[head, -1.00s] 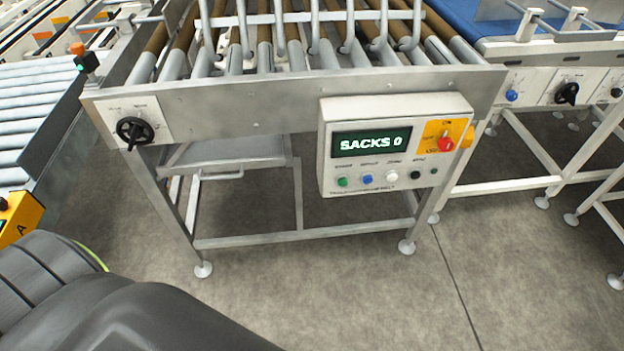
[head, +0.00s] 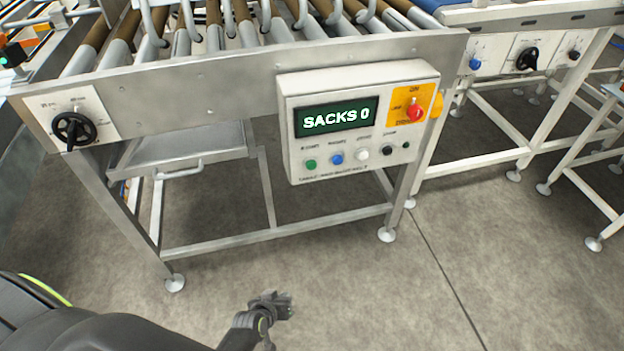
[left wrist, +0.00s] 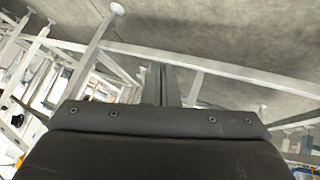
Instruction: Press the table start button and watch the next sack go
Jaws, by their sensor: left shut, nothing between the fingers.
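The control box (head: 362,158) hangs on the front of the roller table (head: 190,100). Its green display (head: 336,116) reads "SACKS 0". Below the display are a green button (head: 310,164), a blue button (head: 336,159), a white button (head: 362,154) and a black button (head: 387,150). Their labels are too small to read surely. A red knob (head: 414,113) sits on a yellow plate at the right. My left gripper (head: 284,304) is low over the floor, below and apart from the box, shut and empty. My right gripper is not in view.
A black handwheel (head: 74,130) is at the left of the table's front. The table's legs and lower crossbar stand behind my gripper. Another machine with a blue knob (head: 475,63) stands at the right. Open concrete floor (head: 360,300) lies in front.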

